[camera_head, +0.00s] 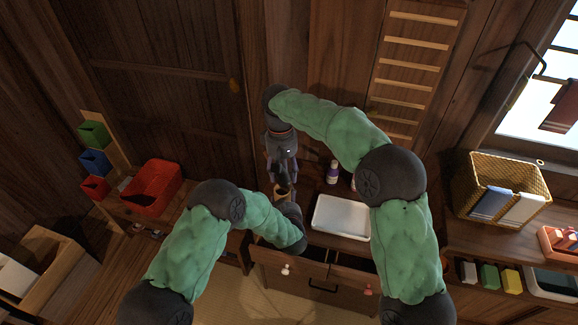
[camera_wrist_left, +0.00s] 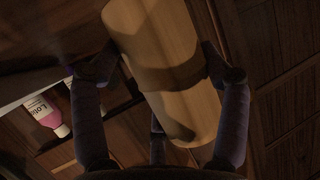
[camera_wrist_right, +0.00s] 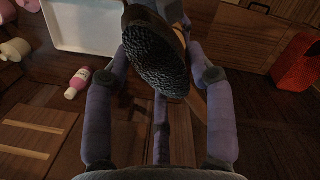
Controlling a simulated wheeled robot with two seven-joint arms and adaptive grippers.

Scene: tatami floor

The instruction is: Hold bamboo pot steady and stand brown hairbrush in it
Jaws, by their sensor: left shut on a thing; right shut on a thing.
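The bamboo pot (camera_wrist_left: 155,35) is a pale tan cylinder, and my left gripper (camera_wrist_left: 165,75) is shut around its side. In the head view the pot (camera_head: 282,191) is small and partly hidden by the grippers. My right gripper (camera_wrist_right: 168,70) is shut on the brown hairbrush (camera_wrist_right: 155,55), whose dark oval bristle pad faces the wrist camera. In the head view my right gripper (camera_head: 281,165) points down directly above the pot, with my left gripper (camera_head: 287,205) just below. I cannot tell whether the brush handle is inside the pot.
A white tray (camera_head: 341,217) lies on the cabinet top just right of the grippers. Bottles (camera_head: 333,172) stand behind it. A red bin (camera_head: 151,186) is on the left, and a woven basket (camera_head: 508,180) stands on the right counter.

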